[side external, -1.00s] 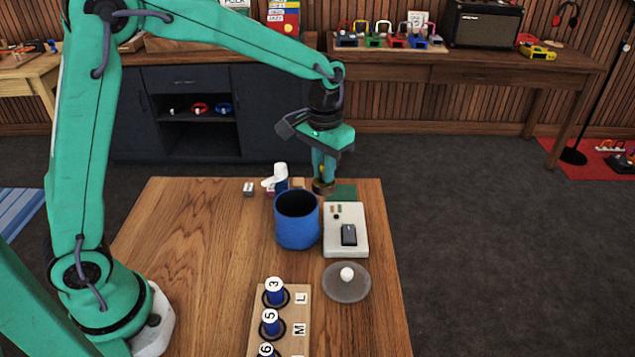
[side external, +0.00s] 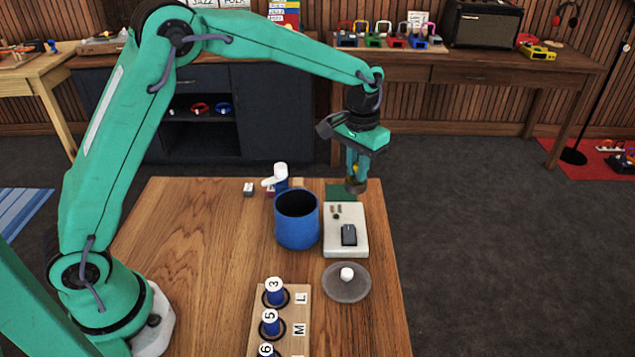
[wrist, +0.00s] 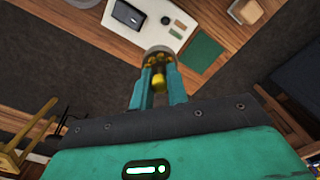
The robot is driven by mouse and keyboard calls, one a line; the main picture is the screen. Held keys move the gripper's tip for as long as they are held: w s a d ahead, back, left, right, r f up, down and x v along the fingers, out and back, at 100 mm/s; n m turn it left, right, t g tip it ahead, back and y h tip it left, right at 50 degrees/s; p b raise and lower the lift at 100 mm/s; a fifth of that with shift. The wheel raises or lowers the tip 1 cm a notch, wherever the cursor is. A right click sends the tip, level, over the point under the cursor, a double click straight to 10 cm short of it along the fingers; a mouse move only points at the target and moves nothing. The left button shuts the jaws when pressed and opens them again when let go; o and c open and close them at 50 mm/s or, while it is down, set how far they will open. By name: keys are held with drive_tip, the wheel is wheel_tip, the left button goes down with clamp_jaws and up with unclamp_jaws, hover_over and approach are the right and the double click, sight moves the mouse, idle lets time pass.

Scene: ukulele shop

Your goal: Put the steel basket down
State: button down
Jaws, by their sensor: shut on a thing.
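My gripper (side external: 356,172) points down above the back right part of the wooden table (side external: 190,250). It is shut on the small steel basket (side external: 356,187). In the wrist view the basket (wrist: 159,52) is between the fingertips (wrist: 159,82), with several yellow things in or at it. The basket appears held above the table's edge, to the right of the green mat (side external: 341,191); its exact height is hard to tell. The mat also shows in the wrist view (wrist: 201,53), beside the pale slab (wrist: 172,14). The basket's bottom is hidden in the wrist view.
The pale slab (side external: 345,214) carries a dark box (side external: 349,235). A blue pot (side external: 297,230) stands left of it, with a white-and-blue bottle (side external: 280,178) behind. A grey disc (side external: 347,290) with a white piece and a numbered rack (side external: 300,310) are nearer. The table's left part is clear.

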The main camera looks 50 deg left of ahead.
drive_tip(key=w+a+f, duration=0.1)
drive_tip(key=a+f, duration=0.1)
drive_tip(key=a, duration=0.1)
drive_tip(key=w+a+f, duration=0.4)
drive_tip(key=a, duration=0.1)
drive_tip(key=shift+w+a, duration=0.15)
drive_tip(key=shift+a, duration=0.15)
drive_tip(key=shift+f, duration=2)
drive_tip(key=shift+f, duration=0.15)
drive_tip(key=c, duration=1.4)
unclamp_jaws()
wheel_tip(320, 180, up, 12)
drive_tip(key=shift+r, duration=0.2)
